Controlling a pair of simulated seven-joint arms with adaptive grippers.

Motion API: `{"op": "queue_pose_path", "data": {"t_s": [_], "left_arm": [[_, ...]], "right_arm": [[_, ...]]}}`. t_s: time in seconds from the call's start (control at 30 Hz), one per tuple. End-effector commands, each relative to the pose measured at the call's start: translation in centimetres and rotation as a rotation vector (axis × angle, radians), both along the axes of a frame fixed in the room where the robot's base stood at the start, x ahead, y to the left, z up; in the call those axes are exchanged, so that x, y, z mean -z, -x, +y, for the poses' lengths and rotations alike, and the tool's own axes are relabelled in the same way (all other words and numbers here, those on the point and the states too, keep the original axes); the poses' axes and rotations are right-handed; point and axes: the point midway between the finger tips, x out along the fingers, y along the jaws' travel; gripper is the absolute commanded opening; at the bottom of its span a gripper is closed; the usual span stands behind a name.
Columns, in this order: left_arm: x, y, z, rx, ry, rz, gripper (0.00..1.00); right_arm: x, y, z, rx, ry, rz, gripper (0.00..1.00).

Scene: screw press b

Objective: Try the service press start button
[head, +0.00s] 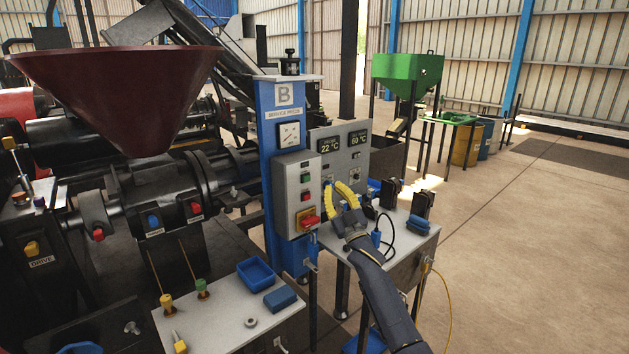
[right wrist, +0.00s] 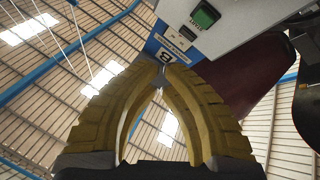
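The service press is a blue column (head: 271,215) marked B with a grey control box (head: 284,209) on its front. A green button (head: 305,178) sits near the top of the box, with another small button (head: 305,196) below it and a red switch on a yellow plate (head: 310,221) at the bottom. In the right wrist view, a green button (right wrist: 205,15) shows on the box beyond the fingertips. My right gripper (head: 335,186) has yellow fingers just right of the box, apart from the green button. Its fingertips (right wrist: 164,75) meet with nothing between them. My left gripper is out of view.
A grey panel with two displays (head: 345,142) stands right behind the box. A dark red hopper (head: 118,90) and machinery fill the left. A small table (head: 226,325) with a blue tray (head: 256,273) stands in front. The floor (head: 530,250) at right is clear.

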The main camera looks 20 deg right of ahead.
Motion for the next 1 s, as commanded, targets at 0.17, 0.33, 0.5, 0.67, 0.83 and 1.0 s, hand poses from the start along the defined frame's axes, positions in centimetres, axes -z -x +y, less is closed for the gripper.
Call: {"op": "queue_pose_path", "data": {"t_s": [0.17, 0.33, 0.5, 0.67, 0.83, 1.0], "left_arm": [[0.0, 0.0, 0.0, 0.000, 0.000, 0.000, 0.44], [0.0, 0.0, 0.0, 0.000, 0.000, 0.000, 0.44], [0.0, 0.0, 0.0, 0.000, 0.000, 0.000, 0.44], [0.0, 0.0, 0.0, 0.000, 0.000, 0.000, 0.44], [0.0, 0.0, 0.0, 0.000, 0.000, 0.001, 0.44], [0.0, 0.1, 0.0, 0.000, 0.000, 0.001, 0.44]], "right_arm": [[-1.0, 0.2, 0.1, -0.008, -0.004, -0.020, 0.00], [-1.1, 0.2, 0.1, -0.009, -0.005, -0.021, 0.00], [-1.0, 0.2, 0.1, -0.008, -0.004, -0.021, 0.00], [-1.0, -0.3, 0.3, -0.008, -0.005, -0.021, 0.00], [-1.1, -1.6, 0.9, -0.008, -0.007, -0.021, 0.00], [-1.1, -3.5, 1.7, -0.008, -0.005, -0.020, 0.00]]}}
